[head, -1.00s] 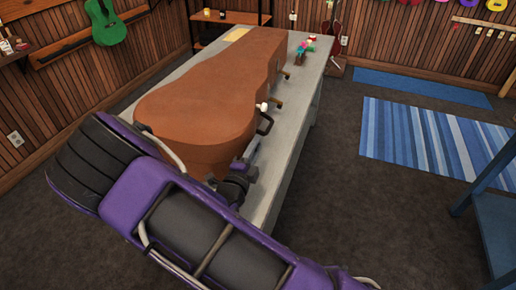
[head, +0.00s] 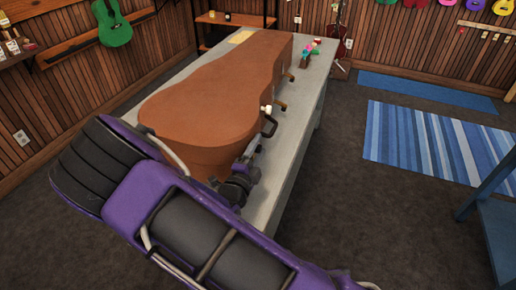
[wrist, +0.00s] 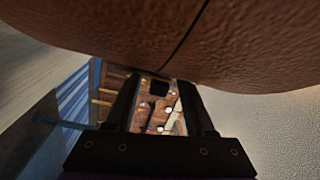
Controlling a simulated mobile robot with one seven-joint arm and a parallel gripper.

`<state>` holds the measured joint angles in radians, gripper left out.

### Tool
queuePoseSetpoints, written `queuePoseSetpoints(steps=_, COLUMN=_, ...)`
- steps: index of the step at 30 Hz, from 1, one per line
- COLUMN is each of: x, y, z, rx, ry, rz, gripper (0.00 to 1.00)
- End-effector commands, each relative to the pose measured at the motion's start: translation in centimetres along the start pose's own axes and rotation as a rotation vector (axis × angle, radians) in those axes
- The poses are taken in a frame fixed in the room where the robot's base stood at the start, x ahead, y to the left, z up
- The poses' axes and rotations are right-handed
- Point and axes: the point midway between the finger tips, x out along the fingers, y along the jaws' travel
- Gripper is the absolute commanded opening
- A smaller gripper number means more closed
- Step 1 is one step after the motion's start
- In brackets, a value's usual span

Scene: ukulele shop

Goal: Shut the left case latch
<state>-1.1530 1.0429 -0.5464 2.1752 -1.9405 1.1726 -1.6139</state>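A large brown instrument case (head: 215,90) lies shut on the grey table in the head view. A dark handle (head: 269,127) and dark latch-like fittings (head: 281,106) show along its right side. My gripper (wrist: 160,98) is low beside the near part of that side. In the wrist view its two black fingers are apart with a gap between them. The case (wrist: 215,50) with its dark seam fills the top of that view. A small dark block (wrist: 159,88), perhaps a latch, shows between the fingertips; contact cannot be told.
The grey table (head: 296,135) has a bare strip right of the case. Small colourful items (head: 307,52) stand at its far right. A blue table (head: 492,215) is at the right edge. Open floor and a striped blue rug (head: 430,140) lie between.

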Motion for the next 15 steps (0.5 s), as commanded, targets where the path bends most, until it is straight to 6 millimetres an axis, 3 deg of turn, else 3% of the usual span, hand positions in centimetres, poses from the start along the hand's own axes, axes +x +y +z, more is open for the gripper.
queuePoseSetpoints(steps=8, x=-0.4, y=0.0, z=0.0, rx=0.000, ry=0.000, rz=0.001, gripper=0.54)
queuePoseSetpoints(steps=15, x=-4.4, y=0.0, z=0.1, rx=0.001, ry=-0.004, rz=0.002, gripper=0.54)
